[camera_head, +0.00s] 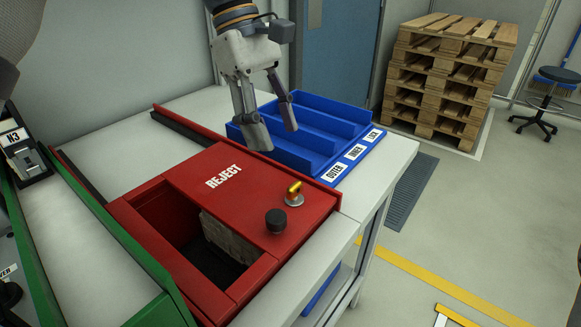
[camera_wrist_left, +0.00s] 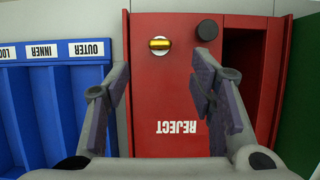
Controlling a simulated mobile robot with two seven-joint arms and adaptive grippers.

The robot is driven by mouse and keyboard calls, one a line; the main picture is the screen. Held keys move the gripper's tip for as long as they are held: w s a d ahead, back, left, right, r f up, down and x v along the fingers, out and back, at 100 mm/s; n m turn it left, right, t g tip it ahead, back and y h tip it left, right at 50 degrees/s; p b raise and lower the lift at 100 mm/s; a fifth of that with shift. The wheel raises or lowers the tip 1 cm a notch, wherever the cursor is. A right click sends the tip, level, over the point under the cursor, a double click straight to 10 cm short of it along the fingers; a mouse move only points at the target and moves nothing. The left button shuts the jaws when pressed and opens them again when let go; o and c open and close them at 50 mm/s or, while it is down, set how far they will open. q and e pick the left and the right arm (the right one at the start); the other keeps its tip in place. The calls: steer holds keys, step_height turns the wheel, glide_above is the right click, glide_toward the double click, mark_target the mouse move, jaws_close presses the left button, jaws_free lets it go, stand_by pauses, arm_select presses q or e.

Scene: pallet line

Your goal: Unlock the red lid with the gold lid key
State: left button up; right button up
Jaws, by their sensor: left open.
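The red lid (camera_head: 240,190), marked REJECT, covers part of a red bin. A dark opening (camera_head: 190,235) shows beside it. The gold lid key (camera_head: 294,192) sits upright in a round silver fitting on the lid, near its right edge; how far it is turned is hard to tell. The wrist view shows the key (camera_wrist_left: 160,44) as a short gold bar lying across the picture. My left gripper (camera_head: 277,138) is open and empty, above the lid's far side, pointing down. In the wrist view the key lies beyond the gap between its fingers. My right gripper is not in view.
A black knob (camera_head: 275,222) stands on the lid close to the key. A blue tray (camera_head: 345,160) labelled OUTER, INNER, LOCK looks empty behind the bin. A grey block (camera_head: 228,238) is inside the bin. A green rail (camera_head: 110,230) runs at left. Stacked pallets (camera_head: 450,75) stand far off.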

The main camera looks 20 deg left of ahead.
mark_target(293, 184)
arm_select(q)
steer(key=x, duration=0.9)
steer(key=shift+f, duration=0.3)
steer(key=shift+c, duration=0.2)
steer(key=c, duration=1.1)
